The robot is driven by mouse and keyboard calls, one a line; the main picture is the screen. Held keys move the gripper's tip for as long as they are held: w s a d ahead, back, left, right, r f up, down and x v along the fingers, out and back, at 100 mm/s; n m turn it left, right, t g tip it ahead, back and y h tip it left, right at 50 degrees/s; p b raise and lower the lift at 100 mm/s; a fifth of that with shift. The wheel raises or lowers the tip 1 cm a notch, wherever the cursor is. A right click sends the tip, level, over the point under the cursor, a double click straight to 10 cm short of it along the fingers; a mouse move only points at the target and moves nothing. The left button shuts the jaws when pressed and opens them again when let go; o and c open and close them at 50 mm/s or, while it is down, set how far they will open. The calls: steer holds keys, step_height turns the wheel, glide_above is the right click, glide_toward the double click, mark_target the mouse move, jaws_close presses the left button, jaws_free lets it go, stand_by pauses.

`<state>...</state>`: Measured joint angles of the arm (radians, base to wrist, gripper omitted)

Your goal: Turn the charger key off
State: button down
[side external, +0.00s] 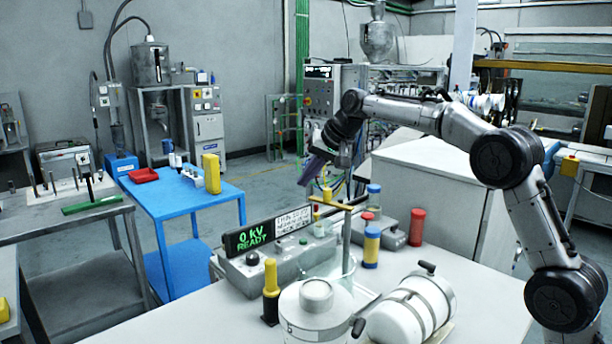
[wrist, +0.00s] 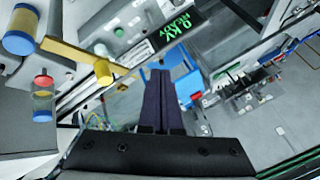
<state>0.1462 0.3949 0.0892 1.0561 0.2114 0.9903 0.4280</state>
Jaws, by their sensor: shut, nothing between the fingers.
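The charger (side external: 285,262) is a long grey box on the white bench, with a display (side external: 248,237) reading "0 kV READY" in green. The display also shows in the wrist view (wrist: 180,25), at the top. A dark knob (side external: 252,258) sits on the charger's front part; I cannot tell whether it is the key or which way it is turned. My gripper (side external: 308,172) is in the air above and behind the charger, apart from it. Its dark fingers (wrist: 162,92) are together with nothing between them.
A yellow crossbar (side external: 331,202) on a grey post stands by the charger. Colored cylinders (side external: 371,246), a yellow-and-black handle (side external: 270,290), a white canister (side external: 316,318) and a white drum (side external: 410,312) crowd the bench. A blue table (side external: 190,200) is at left. Air around my gripper looks free.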

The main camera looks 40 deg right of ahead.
steer(key=n+g+h, duration=0.3)
steer(key=n+h, duration=0.2)
steer(key=h, duration=0.2)
glide_toward(279, 247)
steer(key=x, duration=0.2)
steer(key=a+x, duration=0.1)
steer(key=x, duration=0.4)
steer(key=shift+w+a+f, duration=0.1)
steer(key=shift+w+f, duration=0.2)
steer(key=shift+f, duration=0.2)
